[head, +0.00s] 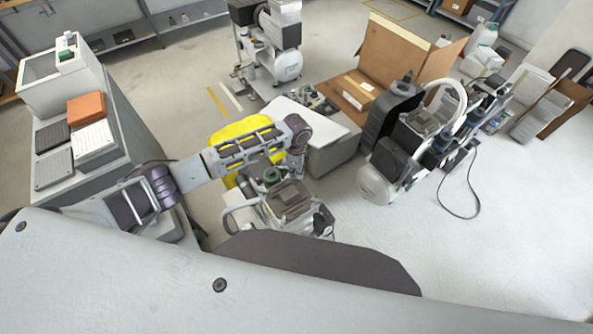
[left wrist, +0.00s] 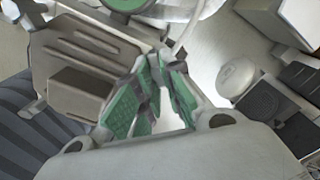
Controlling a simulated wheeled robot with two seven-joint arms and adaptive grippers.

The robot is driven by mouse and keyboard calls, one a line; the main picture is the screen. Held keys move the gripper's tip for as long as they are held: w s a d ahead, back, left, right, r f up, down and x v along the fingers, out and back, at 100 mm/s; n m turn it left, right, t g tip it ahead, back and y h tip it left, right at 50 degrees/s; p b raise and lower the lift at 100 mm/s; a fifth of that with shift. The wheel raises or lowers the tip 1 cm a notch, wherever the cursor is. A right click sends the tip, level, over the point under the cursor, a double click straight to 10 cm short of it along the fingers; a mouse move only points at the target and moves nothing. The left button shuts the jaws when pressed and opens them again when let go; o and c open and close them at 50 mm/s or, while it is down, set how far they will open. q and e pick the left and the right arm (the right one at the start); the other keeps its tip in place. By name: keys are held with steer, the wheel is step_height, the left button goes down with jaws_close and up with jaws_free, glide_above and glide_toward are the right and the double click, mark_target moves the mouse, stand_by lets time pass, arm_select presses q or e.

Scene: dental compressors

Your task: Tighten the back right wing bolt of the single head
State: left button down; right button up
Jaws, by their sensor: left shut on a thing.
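The single-head compressor (head: 290,204) stands low in the middle of the head view, with a grey-brown ribbed head plate (left wrist: 85,50) that shows at upper left in the left wrist view. My left arm reaches in over it and its gripper (head: 294,176) points down at the plate's far side. In the left wrist view the green-padded fingers (left wrist: 152,68) come together at the tips beside the plate's corner. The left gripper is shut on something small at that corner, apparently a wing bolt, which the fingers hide. My right gripper is not in view.
A bigger compressor (head: 400,150) stands to the right, with a cable on the floor. Behind are a grey bench (head: 330,150), an open cardboard box (head: 410,50) and another compressor (head: 275,45). A yellow object (head: 235,130) lies behind my arm. A grey cabinet (head: 95,155) is at left.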

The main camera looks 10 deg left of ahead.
arm_select(q)
steer(key=shift+m, duration=0.3)
steer(key=m+p, duration=0.2)
steer(key=m, duration=0.1)
steer(key=shift+s+r, duration=0.1)
steer(key=shift+s, duration=0.05)
steer(key=m+p, duration=0.1)
steer(key=m, duration=0.3)
steer(key=shift+s, duration=0.1)
steer(key=m, duration=0.3)
steer(key=shift+a+p, duration=0.15)
steer(key=shift+p, duration=0.25)
steer(key=m, duration=0.3)
steer(key=shift+s+a+m, duration=0.1)
steer(key=shift+m, duration=0.2)
steer(key=shift+a+m, duration=0.1)
steer(key=shift+m, duration=1.8)
